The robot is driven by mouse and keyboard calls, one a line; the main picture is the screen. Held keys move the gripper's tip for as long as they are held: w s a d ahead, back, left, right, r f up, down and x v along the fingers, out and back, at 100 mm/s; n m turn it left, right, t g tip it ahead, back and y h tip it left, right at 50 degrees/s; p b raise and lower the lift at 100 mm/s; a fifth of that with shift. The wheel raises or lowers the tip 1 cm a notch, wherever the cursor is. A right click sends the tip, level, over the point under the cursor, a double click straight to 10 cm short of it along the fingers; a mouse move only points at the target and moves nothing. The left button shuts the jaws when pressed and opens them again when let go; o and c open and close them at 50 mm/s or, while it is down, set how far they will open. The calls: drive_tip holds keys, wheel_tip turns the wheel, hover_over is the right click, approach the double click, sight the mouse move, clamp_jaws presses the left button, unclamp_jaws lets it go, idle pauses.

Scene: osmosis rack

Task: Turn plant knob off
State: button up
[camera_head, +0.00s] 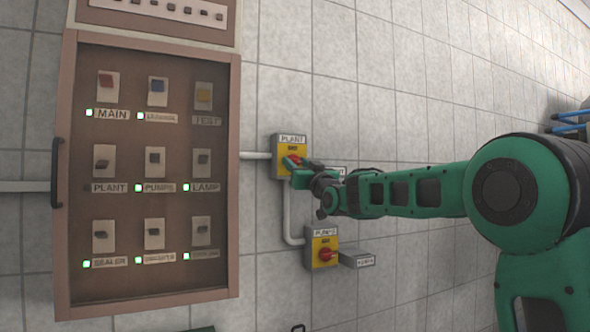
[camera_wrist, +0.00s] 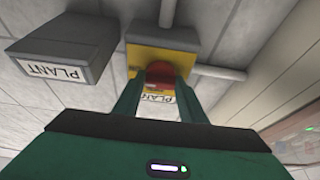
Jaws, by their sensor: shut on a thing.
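The plant knob is red and sits on a yellow plate on a grey wall box (camera_head: 284,142) labelled PLANT. In the head view the red knob (camera_head: 292,161) shows only partly behind my gripper (camera_head: 297,168). In the wrist view the knob (camera_wrist: 162,72) is between the two green fingers of my gripper (camera_wrist: 160,90), which are shut on it. The fingers hide the knob's sides, so its exact turn position is hard to tell. On the panel, the light beside the PLANT label (camera_head: 110,188) looks dark.
A brown-framed panel (camera_head: 235,200) with switches and several green lights stands left of the box. Below is a similar yellow PUMPS box with a red knob (camera_head: 326,254). A grey PLANT-labelled block (camera_wrist: 75,50) juts out beside the plant box. Pipes run along the tiled wall.

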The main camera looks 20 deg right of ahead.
drive_tip(key=shift+n, duration=0.3)
drive_tip(key=n+y, duration=0.1)
drive_tip(key=n, duration=0.1)
drive_tip(key=n+y, duration=0.2)
drive_tip(key=n, duration=0.1)
drive_tip(key=shift+d+g, duration=0.1)
drive_tip(key=shift+g, duration=0.3)
drive_tip(key=n+g+y, duration=0.1)
drive_tip(key=n, duration=0.2)
drive_tip(key=n+g+y, duration=0.1)
drive_tip(key=n, duration=0.2)
drive_tip(key=shift+n, duration=0.3)
drive_tip(key=n+g, duration=0.1)
drive_tip(key=n, duration=0.2)
drive_tip(key=n+g+y, duration=0.1)
drive_tip(key=n, duration=0.2)
drive_tip(key=shift+r+g, duration=0.1)
drive_tip(key=shift+g, duration=0.3)
drive_tip(key=shift+n+g, duration=0.7)
drive_tip(key=shift+n, duration=1.3)
drive_tip(key=o, duration=1.1)
drive_tip(key=shift+c, duration=0.2)
